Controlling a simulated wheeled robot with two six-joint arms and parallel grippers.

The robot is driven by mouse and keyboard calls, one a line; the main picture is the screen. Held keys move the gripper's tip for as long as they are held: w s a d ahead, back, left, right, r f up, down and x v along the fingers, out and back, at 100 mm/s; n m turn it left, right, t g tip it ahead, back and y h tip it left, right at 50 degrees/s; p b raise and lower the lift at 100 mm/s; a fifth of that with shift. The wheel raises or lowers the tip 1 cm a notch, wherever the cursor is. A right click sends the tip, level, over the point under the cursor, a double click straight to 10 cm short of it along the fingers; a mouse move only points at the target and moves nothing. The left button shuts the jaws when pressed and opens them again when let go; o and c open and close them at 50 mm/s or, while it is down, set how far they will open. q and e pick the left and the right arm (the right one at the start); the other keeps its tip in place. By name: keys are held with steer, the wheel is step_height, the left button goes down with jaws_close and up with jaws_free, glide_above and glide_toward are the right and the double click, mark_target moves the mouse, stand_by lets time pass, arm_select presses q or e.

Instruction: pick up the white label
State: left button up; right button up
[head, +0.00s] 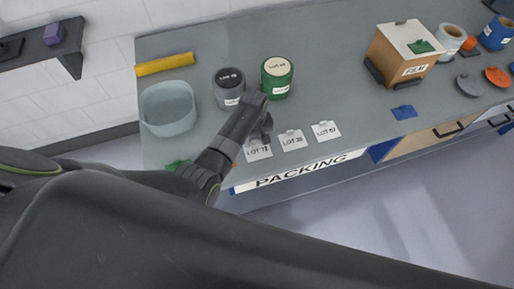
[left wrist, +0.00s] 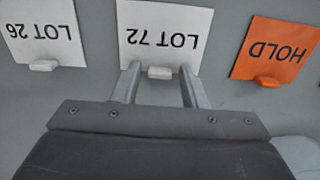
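Three white labels with raised tabs lie along the bench's front edge. The LOT 72 label (head: 258,151) is partly covered by my left gripper (head: 264,127); it also shows in the left wrist view (left wrist: 164,28). The LOT 26 label (head: 293,140) is to its right, and another white LOT label (head: 326,131) lies further right. In the left wrist view my left gripper (left wrist: 159,72) is open, its fingers on either side of the LOT 72 tab, with gaps visible at both sides. LOT 26 (left wrist: 42,30) is beside it. My right gripper is not in view.
An orange HOLD label (left wrist: 274,48) lies beside LOT 72. Behind stand a grey LOT canister (head: 229,88), a green LOT canister (head: 277,78), a pale bin (head: 168,108) and a yellow roll (head: 165,65). A FILM box (head: 402,52) stands right.

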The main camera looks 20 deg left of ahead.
arm_select(q)
steer(key=c, duration=0.6)
